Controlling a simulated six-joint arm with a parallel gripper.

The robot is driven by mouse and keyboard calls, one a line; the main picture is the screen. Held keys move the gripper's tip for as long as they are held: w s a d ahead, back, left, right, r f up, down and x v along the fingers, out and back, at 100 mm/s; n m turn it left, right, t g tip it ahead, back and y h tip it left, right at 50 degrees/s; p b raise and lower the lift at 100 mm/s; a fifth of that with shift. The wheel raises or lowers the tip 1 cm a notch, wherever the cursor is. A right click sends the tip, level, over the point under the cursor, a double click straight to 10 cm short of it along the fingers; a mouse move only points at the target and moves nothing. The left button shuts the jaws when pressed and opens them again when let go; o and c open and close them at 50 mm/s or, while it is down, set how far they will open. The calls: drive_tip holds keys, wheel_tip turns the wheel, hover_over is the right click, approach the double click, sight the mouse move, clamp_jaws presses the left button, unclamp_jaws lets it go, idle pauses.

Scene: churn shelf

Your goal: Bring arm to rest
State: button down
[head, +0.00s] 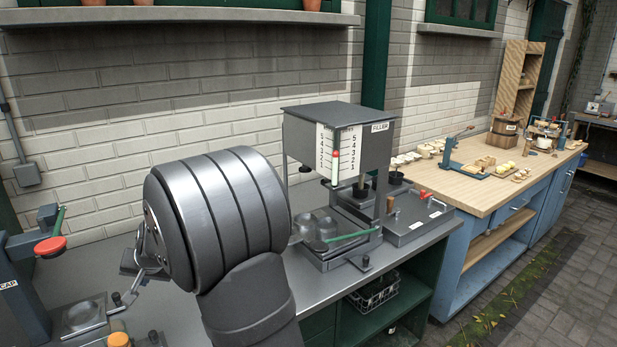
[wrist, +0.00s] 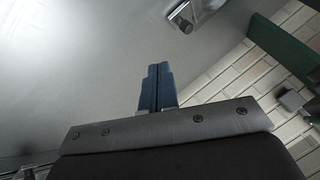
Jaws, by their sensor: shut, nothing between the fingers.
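My gripper (wrist: 157,70) shows in the wrist view as two blue fingers pressed together, with nothing between them. Behind the fingers is a plain grey surface, and they look clear of any object. In the head view my thick grey arm link fills the left middle and hides part of the metal bench (head: 90,262). The gripper's fingers cannot be made out there.
A filler machine (head: 345,145) with number scales stands on the bench, right of my arm. A device with a red knob (head: 50,246) stands at far left. A wooden-topped blue counter (head: 480,190) holds several small items at right. A window ledge (head: 180,15) runs above.

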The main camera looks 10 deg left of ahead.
drive_tip(key=x, duration=1)
drive_tip(key=shift+a+f, duration=0.15)
drive_tip(key=shift+a, duration=0.05)
drive_tip(key=shift+s+a, duration=0.25)
drive_tip(key=shift+a, duration=0.3)
drive_tip(key=shift+s+a, duration=0.2)
drive_tip(key=shift+a, duration=0.35)
drive_tip(key=shift+s+a, duration=0.15)
drive_tip(key=shift+a, duration=0.3)
drive_tip(key=shift+d, duration=0.1)
drive_tip(key=shift+d, duration=0.25)
drive_tip(key=d, duration=0.1)
drive_tip(key=d+r, duration=0.1)
drive_tip(key=w+d, duration=0.1)
drive_tip(key=shift+d+r, duration=0.2)
drive_tip(key=shift+d, duration=0.05)
drive_tip(key=v, duration=0.8)
